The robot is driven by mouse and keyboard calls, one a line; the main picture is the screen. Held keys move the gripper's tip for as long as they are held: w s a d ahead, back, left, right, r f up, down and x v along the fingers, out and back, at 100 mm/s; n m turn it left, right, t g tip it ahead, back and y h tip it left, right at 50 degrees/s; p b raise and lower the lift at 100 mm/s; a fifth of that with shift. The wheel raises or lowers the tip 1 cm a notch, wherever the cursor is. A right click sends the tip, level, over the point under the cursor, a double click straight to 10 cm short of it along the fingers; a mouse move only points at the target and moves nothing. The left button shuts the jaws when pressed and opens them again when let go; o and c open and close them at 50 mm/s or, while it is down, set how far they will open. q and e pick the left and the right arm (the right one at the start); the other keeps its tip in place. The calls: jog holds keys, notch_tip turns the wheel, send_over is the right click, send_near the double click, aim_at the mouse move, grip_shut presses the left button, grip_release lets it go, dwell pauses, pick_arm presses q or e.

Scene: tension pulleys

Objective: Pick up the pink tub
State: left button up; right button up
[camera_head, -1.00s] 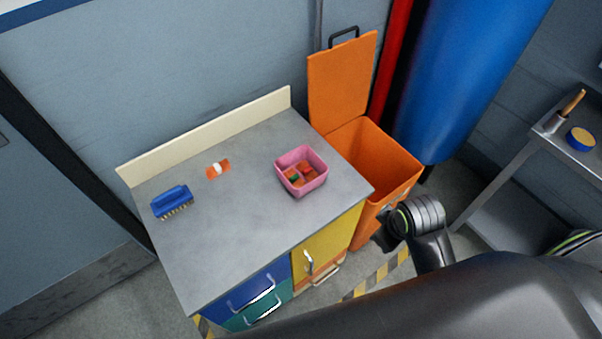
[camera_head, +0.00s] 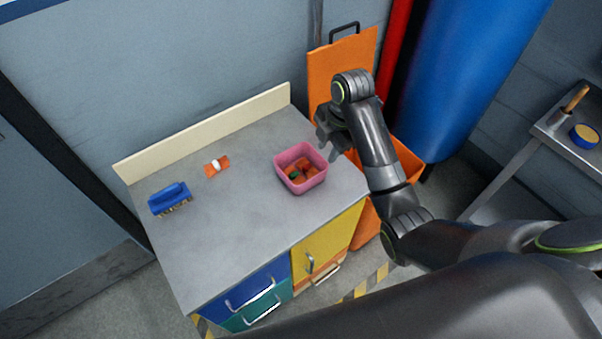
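The pink tub (camera_head: 312,181) stands upright on the grey top of the cabinet (camera_head: 240,215), near its right end. It is square and open at the top, with several small orange and green pieces inside. My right gripper (camera_head: 325,147) is above and just right of the tub's far right corner, pointing down and left. Its fingers look spread apart with nothing between them. I cannot tell whether a finger touches the rim. My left gripper is not in view.
An orange bin (camera_head: 408,160) with its lid (camera_head: 325,68) raised stands right of the cabinet, partly behind my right arm. A blue brush (camera_head: 170,198) and an orange piece with a white band (camera_head: 216,166) lie left on the top. A cream backboard (camera_head: 205,133) runs along the back.

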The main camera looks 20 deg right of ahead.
notch_tip(320, 180, down, 4)
jog(key=b, duration=0.3)
send_over(313, 178)
jog(key=s+d, duration=0.1)
notch_tip(313, 178, down, 5)
jog(key=shift+w+a+f+p, duration=0.1)
jog(key=shift+w+a+f, duration=0.1)
jog(key=shift+f, duration=0.85)
jog(key=shift+w+a+f+p, duration=0.1)
jog(key=shift+w+f, duration=0.1)
jog(key=shift+f, duration=0.9)
jog(key=shift+w+a+f+p, duration=0.1)
jog(key=shift+w+a+f, duration=0.1)
jog(key=shift+f, duration=0.85)
grip_shut()
